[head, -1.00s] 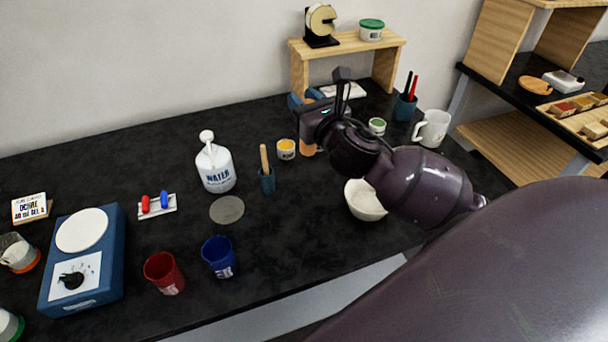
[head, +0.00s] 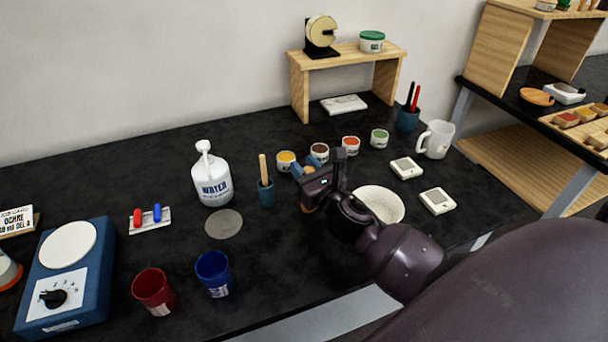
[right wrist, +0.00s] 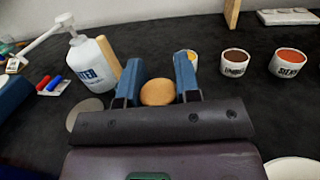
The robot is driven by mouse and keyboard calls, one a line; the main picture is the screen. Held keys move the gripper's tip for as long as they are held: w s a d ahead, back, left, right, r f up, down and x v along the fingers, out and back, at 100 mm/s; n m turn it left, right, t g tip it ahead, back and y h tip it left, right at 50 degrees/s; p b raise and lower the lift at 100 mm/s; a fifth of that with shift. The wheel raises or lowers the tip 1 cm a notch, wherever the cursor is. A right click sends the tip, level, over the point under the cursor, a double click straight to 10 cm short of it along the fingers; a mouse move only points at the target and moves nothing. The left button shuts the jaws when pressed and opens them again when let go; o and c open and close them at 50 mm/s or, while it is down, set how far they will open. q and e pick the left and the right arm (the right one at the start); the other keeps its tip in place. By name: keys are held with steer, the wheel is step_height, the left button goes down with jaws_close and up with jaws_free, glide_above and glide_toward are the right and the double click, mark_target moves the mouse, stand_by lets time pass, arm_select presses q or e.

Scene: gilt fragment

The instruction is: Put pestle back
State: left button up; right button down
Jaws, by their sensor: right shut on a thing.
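My right gripper (head: 306,176) is shut on the pestle (head: 308,204), just left of the white mortar bowl (head: 384,200). In the right wrist view the pestle's rounded tan end (right wrist: 158,92) shows between the two blue fingers (right wrist: 158,76). Most of the pestle is hidden by the gripper; whether its lower end touches the table I cannot tell. The mortar is partly hidden behind my right wrist, and its rim shows at the lower right of the right wrist view (right wrist: 293,168). My left gripper is not in view.
A blue cup (head: 267,195) with a wooden stick and a water bottle (head: 212,182) stand left of the gripper. Several pigment pots, including a yellow one (head: 286,161), stand behind it. Two white square devices (head: 437,201) lie right of the mortar. The front middle table is clear.

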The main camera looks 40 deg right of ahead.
steer(key=shift+f, duration=0.9)
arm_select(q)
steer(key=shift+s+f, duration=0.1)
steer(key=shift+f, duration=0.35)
arm_select(e)
steer(key=shift+r, duration=0.1)
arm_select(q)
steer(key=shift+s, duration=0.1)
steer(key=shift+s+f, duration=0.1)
arm_select(e)
steer(key=c, duration=0.8)
jaws_free()
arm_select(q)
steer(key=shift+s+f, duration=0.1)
